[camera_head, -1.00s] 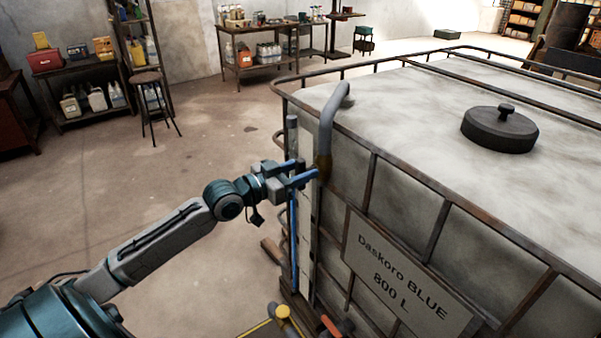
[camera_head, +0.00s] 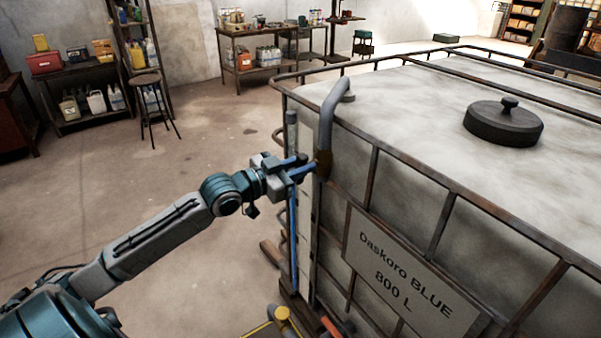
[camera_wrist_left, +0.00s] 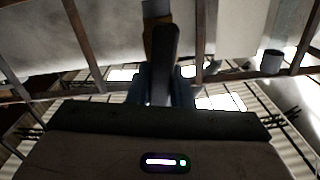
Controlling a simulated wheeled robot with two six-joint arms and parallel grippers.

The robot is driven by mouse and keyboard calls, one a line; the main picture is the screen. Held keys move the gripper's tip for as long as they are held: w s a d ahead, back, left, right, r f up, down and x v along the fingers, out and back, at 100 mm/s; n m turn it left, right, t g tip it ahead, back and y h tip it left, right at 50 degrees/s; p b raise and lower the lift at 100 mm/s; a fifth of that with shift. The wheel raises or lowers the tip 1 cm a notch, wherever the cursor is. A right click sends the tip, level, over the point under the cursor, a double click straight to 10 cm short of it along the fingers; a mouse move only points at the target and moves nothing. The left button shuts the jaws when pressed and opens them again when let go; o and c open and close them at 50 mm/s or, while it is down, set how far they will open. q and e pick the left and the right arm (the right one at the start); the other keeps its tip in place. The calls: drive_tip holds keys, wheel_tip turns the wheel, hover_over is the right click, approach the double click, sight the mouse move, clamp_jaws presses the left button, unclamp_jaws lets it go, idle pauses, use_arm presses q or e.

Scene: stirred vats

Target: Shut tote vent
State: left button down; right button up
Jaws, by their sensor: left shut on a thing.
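The tote (camera_head: 430,110) is a large pale tank in a rusty cage, with a plate reading "Daskoro BLUE 800 L". Its vent pipe (camera_head: 328,118) is a grey bent tube at the near left corner, ending in a brown collar (camera_head: 324,165). My left gripper (camera_head: 308,168) is at the collar, its blue fingers shut. In the left wrist view, a dark vent lever (camera_wrist_left: 163,65) stands between the fingers, in front of the brown collar. The head view hides most of this lever. My right gripper is not in view.
A round black lid (camera_head: 503,124) sits on top of the tote. Cage bars run close around the pipe. A yellow-topped fitting (camera_head: 282,313) is low at the front. A stool (camera_head: 148,90) and loaded tables stand at the back; the floor at left is clear.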

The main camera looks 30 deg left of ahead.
use_arm(q)
drive_tip(key=m+b, duration=0.3)
drive_tip(key=b, duration=0.1)
drive_tip(key=shift+s+d+f+m, duration=0.1)
drive_tip(key=shift+d+f+m, duration=0.05)
drive_tip(key=shift+f+m, duration=0.2)
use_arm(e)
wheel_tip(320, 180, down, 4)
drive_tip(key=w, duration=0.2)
use_arm(q)
drive_tip(key=m+b, duration=0.3)
drive_tip(key=shift+d+m, duration=0.15)
drive_tip(key=shift+m, duration=0.2)
drive_tip(key=m+b, duration=0.1)
drive_tip(key=m, duration=0.3)
drive_tip(key=shift+s+d+f+m+b, duration=0.1)
drive_tip(key=shift+f+m+b, duration=0.05)
drive_tip(key=shift+m+b, duration=0.2)
drive_tip(key=shift+f+m+b, duration=0.15)
drive_tip(key=shift+m+b, duration=0.25)
drive_tip(key=shift+m, duration=1.35)
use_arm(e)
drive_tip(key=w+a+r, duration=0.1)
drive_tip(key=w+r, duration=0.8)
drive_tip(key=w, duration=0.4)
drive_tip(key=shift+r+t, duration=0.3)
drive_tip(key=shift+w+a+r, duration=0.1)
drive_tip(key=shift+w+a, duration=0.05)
